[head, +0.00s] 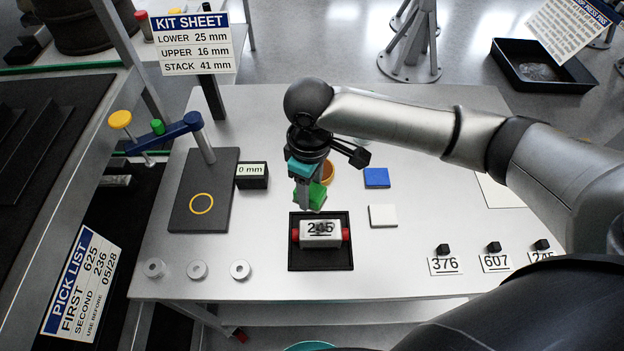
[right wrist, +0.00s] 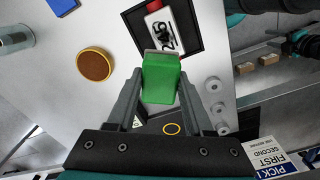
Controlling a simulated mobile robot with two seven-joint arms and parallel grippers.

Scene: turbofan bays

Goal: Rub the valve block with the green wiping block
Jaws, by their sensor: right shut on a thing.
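The valve block (head: 320,241) is a white block with red ends and the number 245 on top. Dark smudges show around its digits. It lies in a black square tray (head: 320,266) on the pale table, and also shows in the right wrist view (right wrist: 160,20). My right gripper (head: 309,193) is shut on the green wiping block (head: 317,198), which stands out between the fingers in the right wrist view (right wrist: 161,80). The green block is held over the tray's far side, seemingly apart from the valve block. My left gripper is not seen.
A dark plate with a blue clamp arm (head: 180,132) and a black 0 mm block (head: 252,176) stand left. Several washers (head: 197,270) lie front left. Blue (head: 376,178) and white (head: 383,216) squares lie right, with number tags (head: 445,265) at the front right.

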